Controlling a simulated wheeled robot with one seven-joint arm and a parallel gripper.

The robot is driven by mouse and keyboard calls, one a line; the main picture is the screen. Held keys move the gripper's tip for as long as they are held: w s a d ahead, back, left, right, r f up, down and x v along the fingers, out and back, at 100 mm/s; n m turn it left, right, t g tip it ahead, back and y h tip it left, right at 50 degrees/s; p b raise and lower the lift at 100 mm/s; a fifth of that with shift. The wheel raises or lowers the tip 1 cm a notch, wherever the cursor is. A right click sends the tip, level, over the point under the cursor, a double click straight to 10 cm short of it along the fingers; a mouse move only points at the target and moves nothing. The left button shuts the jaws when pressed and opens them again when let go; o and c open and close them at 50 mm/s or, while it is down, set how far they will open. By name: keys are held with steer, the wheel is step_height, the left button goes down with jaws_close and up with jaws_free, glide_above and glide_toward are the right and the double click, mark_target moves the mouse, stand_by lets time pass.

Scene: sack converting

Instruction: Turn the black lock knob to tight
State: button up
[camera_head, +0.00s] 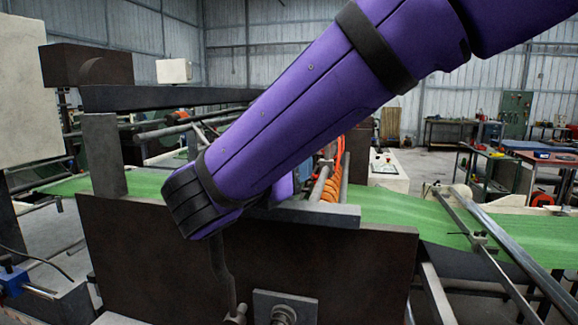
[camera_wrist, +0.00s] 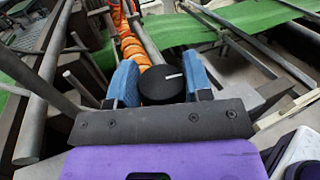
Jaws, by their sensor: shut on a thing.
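The black lock knob (camera_wrist: 162,86) is round and carries a white mark line on its top face, pointing to the right in the wrist view. My gripper (camera_wrist: 162,82) has its two blue fingers on either side of the knob and is shut on it. The knob's lower part is hidden behind the dark bar of the gripper. In the head view my purple arm hides the knob and the fingers.
Orange rings (camera_wrist: 131,45) on a shaft lie just beyond the knob. A green web (camera_head: 405,213) runs through the machine. A dark machine side plate (camera_head: 150,255) stands in front, and grey bars (camera_wrist: 48,80) rise left of the gripper.

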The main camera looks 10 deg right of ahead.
steer(key=m+g+h, duration=0.2)
steer(key=g, duration=0.1)
steer(key=m+g+h, duration=0.3)
steer(key=g, duration=0.1)
steer(key=shift+r+m, duration=0.1)
steer(key=shift+m, duration=0.2)
steer(key=o, duration=0.9)
steer(key=shift+a, duration=0.1)
steer(key=v, duration=1)
steer(key=shift+a, duration=0.3)
